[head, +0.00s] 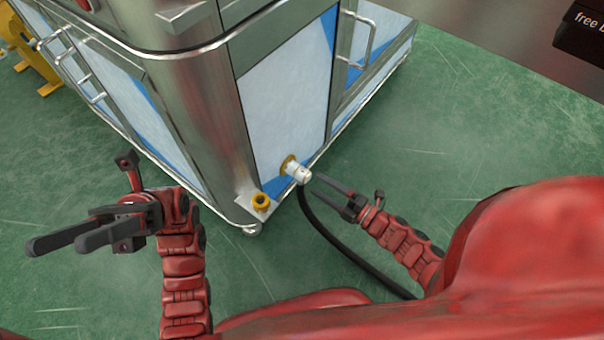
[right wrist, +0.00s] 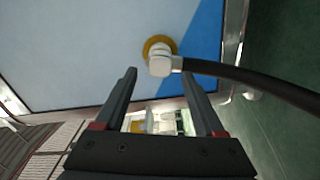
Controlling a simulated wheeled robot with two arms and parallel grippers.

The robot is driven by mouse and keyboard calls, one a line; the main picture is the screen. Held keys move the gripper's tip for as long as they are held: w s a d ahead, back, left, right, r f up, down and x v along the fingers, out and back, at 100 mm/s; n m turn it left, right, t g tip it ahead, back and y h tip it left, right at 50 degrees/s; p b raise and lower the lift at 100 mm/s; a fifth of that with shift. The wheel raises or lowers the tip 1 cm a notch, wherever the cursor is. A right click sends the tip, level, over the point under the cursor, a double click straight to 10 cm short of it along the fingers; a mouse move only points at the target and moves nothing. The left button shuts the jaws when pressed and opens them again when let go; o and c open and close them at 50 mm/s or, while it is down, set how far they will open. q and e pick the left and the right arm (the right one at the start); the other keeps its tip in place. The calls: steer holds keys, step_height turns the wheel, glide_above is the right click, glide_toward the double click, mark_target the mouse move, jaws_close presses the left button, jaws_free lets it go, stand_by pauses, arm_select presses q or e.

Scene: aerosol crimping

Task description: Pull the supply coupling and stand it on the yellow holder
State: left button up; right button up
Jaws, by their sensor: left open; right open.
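The supply coupling (head: 298,174) is a white fitting seated at a yellow port (head: 288,163) low on the machine's panel. A black hose (head: 340,243) runs from it down to the floor. In the right wrist view the coupling (right wrist: 160,63) lies ahead of the fingertips, with the yellow ring behind it. My right gripper (head: 333,188) is open and empty, just to the right of the coupling and apart from it. The yellow holder (head: 261,201) sits on a small bracket at the machine's corner, with nothing standing on it. My left gripper (head: 60,242) is open and empty at the left, away from the machine.
The machine (head: 200,110) has metal edges, a low rail around its base and handles (head: 357,40) on its sides. A yellow stand (head: 30,55) is at the far left. The green floor (head: 460,125) to the right is clear.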

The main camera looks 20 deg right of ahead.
mark_target(309, 178)
steer(key=b+x, duration=0.1)
steer(key=x, duration=0.3)
steer(key=shift+a, duration=0.1)
steer(key=shift+w+a, duration=0.4)
steer(key=shift+w, duration=0.15)
arm_select(q)
steer(key=s+a+r+m+t+y, duration=0.1)
steer(key=s+a+m+t+y, duration=0.3)
steer(key=s+t, duration=0.1)
steer(key=shift+s+t+y, duration=0.4)
steer(key=shift+t, duration=0.2)
steer(key=shift+a+r, duration=0.1)
steer(key=shift+r, duration=0.1)
arm_select(e)
jaws_close()
steer(key=shift+s+d, duration=0.1)
steer(key=shift+d, duration=0.05)
